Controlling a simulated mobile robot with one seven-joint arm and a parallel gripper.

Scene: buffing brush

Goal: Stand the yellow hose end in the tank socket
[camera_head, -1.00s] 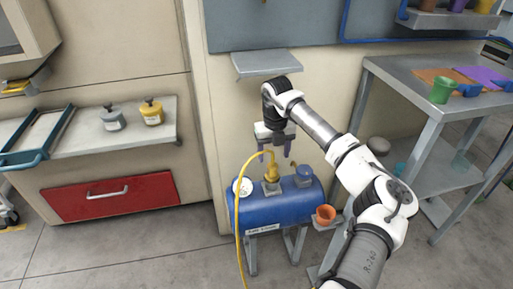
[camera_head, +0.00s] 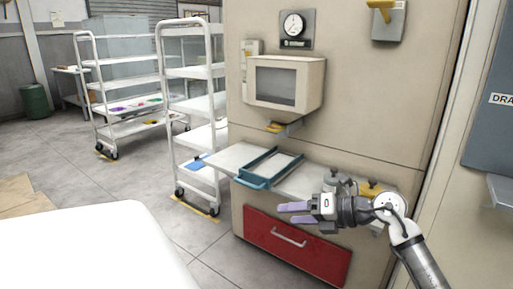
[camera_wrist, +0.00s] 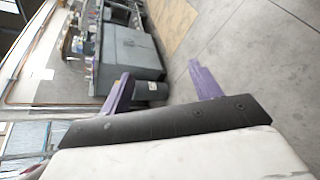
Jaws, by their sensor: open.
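My gripper (camera_head: 296,212) is open and empty, held in front of the counter with its purple fingers pointing left in the head view. In the wrist view the two purple fingers (camera_wrist: 165,85) are spread wide with nothing between them. The yellow hose end and the tank socket are out of both current views.
A counter (camera_head: 231,157) carries a teal-handled tray (camera_head: 252,180), a grey canister (camera_head: 331,181) and a partly hidden yellow one (camera_head: 369,188). A red drawer (camera_head: 297,246) is below. White wheeled racks (camera_head: 162,84) stand left. Open floor (camera_head: 150,190) lies between.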

